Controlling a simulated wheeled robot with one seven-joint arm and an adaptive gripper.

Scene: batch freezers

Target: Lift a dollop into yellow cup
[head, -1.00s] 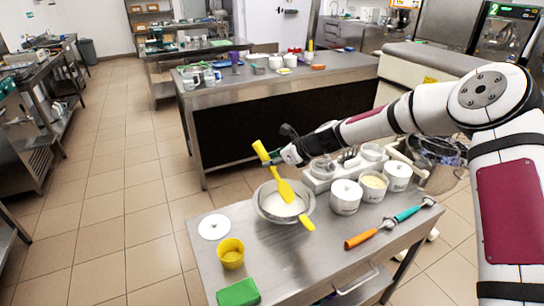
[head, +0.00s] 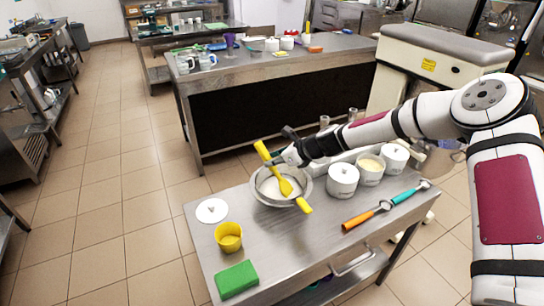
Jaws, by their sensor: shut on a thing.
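A metal bowl (head: 261,194) with white contents stands near the far side of the steel table. My gripper (head: 283,158) is at the bowl's far rim, small and partly hidden. It is shut on a yellow spatula (head: 265,155), whose handle tilts up to the left and whose wider end reaches down into the bowl. I cannot tell whether the spatula carries a dollop.
A white disc (head: 212,210) lies left of the bowl, and a green block (head: 236,279) lies near the front edge. White tubs (head: 343,182) stand at right, beside tools with orange (head: 361,219) and teal (head: 404,195) handles. The table's middle front is clear.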

